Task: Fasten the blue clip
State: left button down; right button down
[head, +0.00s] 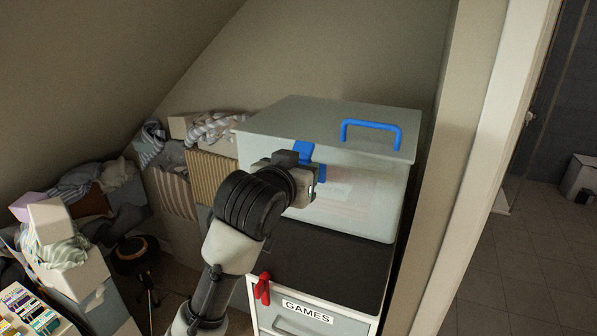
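A translucent box (378,200) with a grey lid (300,115) stands on a dark-topped unit. The lid carries a blue handle (370,124). The blue clip (303,150) shows at the lid's front edge, left of the handle; a smaller blue piece shows just right of my gripper. My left gripper (312,184) is at the clip, in front of the box, and its wrist hides part of the clip and box front. Its fingers are too small and covered to tell whether they are open or touching the clip. My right gripper is not in view.
Below the box is a dark-topped white container (345,322) labelled GAMES, with a red clip (262,289). Cloth-filled boxes (170,185) and other clutter fill the left, under a sloping ceiling.

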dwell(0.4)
pick_arm(q)
jog(key=c, duration=0.7)
grip_release()
jog(key=shift+b+v, duration=1.95)
jog(key=shift+v, duration=3.4)
jog(key=shift+r, duration=0.1)
